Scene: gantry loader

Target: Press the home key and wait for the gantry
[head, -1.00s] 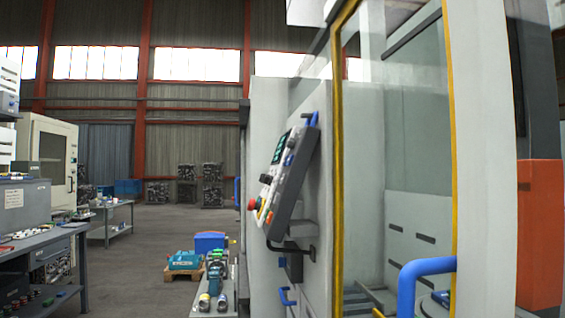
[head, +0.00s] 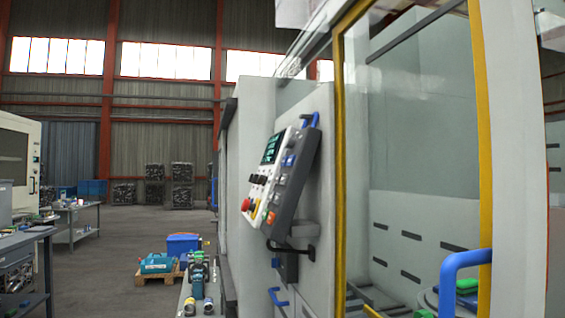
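A tilted control panel (head: 284,184) is mounted on the side of the white machine in the head view. It has a dark screen with green text (head: 272,147), rows of small keys and knobs, and a red knob (head: 246,204) at its lower left corner. Key labels are too small to read, so I cannot tell which one is the home key. The gantry cannot be made out. My gripper is not in view.
The machine's yellow-framed glass door (head: 482,150) with a blue handle (head: 449,282) stands close on the right. Open floor (head: 105,262) lies at left.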

